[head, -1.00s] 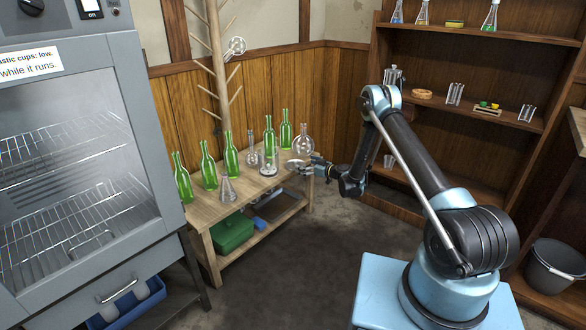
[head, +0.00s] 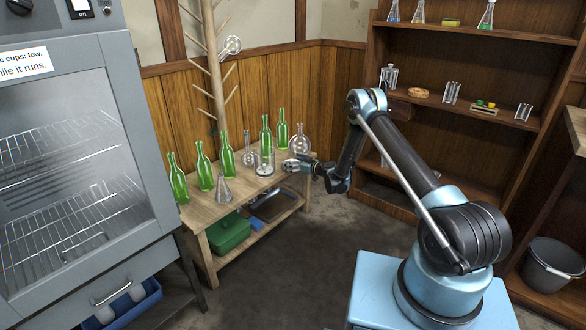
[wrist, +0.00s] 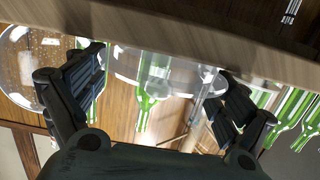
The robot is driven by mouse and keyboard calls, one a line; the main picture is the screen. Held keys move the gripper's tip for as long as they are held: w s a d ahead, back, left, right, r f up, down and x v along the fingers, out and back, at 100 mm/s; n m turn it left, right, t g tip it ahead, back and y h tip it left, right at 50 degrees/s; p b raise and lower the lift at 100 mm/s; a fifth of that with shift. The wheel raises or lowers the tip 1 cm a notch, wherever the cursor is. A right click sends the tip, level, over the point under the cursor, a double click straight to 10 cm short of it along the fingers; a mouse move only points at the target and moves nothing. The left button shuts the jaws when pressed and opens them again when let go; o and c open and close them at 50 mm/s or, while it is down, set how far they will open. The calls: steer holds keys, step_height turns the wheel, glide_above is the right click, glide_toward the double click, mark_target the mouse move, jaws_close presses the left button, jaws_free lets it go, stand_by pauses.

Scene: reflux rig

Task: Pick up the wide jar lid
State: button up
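The wide jar lid (head: 290,165) is a clear round piece of glass at the right end of the wooden table, near its front edge. In the wrist view the lid (wrist: 168,75) lies between my two fingers, its left edge just clear of the left finger and its right edge overlapping the right one. My gripper (head: 300,165) reaches in from the right, low over the table edge. In the wrist view my gripper (wrist: 163,72) has its fingers spread wide; whether they touch the glass is hard to tell.
A clear glass jar (head: 264,162) stands left of the lid. A round-bottomed flask (head: 300,143) stands behind it, and shows large at the wrist view's left (wrist: 28,70). Several green bottles (head: 226,158) and a conical flask (head: 224,189) share the table (head: 240,204).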

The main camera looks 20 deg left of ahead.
mark_target(292, 160)
steer(key=shift+r, duration=0.1)
step_height(292, 160, up, 10)
steer(key=shift+f, duration=0.1)
stand_by(0.7)
stand_by(0.3)
steer(key=shift+r, duration=2)
steer(key=s+a+r, duration=0.1)
steer(key=s+a, duration=0.9)
steer(key=a, duration=0.1)
steer(key=shift+s+a+r, duration=0.15)
steer(key=shift+s+r, duration=0.05)
steer(key=shift+r, duration=0.2)
steer(key=shift+f, duration=0.6)
